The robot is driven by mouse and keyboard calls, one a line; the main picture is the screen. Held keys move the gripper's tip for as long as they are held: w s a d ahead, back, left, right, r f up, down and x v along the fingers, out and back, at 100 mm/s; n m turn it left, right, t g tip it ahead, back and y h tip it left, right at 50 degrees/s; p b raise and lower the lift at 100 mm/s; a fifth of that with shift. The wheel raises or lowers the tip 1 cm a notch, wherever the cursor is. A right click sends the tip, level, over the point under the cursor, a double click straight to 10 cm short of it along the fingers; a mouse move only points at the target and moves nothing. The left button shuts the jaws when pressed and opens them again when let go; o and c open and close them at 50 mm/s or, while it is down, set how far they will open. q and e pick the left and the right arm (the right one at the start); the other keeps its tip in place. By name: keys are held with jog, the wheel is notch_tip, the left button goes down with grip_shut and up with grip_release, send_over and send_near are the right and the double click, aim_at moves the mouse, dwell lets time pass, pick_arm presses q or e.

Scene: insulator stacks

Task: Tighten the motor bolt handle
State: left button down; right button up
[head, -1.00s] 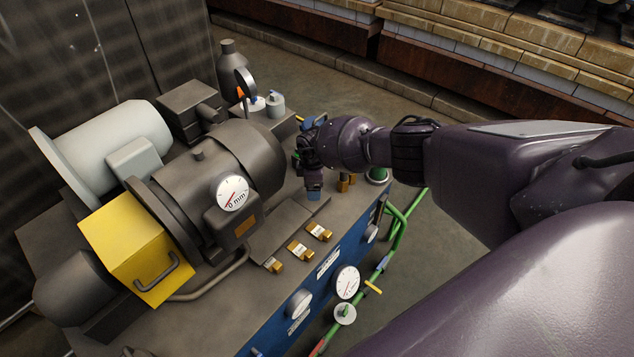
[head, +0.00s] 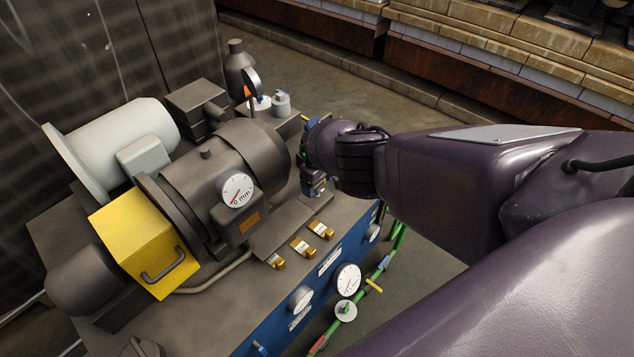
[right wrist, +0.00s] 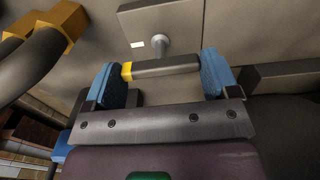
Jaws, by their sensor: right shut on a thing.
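The dark motor (head: 232,165) sits on the bench with a round dial reading 0 mm (head: 237,190) on its side. My right gripper (head: 314,180) is at the motor's right end, partly hidden behind its own wrist. In the right wrist view, my right gripper (right wrist: 163,72) has its two blue fingers at the two ends of a bolt handle (right wrist: 172,67). The handle is a grey bar with a yellow band at its left end. It sits at the end of a round stem coming from a flat plate. My left gripper is not in view.
Several brass pieces, one of them here (head: 303,247), lie along the bench's front edge. A yellow box (head: 140,240) with a handle is at the motor's left end. A green pipe (head: 385,268) runs along the blue front panel (head: 330,275). A dark bottle (head: 238,70) stands behind.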

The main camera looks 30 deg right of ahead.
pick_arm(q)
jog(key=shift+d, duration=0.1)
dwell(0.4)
pick_arm(e)
jog(key=o, duration=0.8)
jog(key=shift+r, duration=0.4)
notch_tip(320, 180, up, 5)
jog(key=p, duration=0.3)
jog(key=shift+w, duration=0.15)
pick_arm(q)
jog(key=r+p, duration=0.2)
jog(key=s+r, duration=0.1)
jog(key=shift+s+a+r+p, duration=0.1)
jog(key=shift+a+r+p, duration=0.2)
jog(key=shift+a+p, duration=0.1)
pick_arm(e)
notch_tip(320, 180, up, 5)
jog(key=shift+f, duration=0.1)
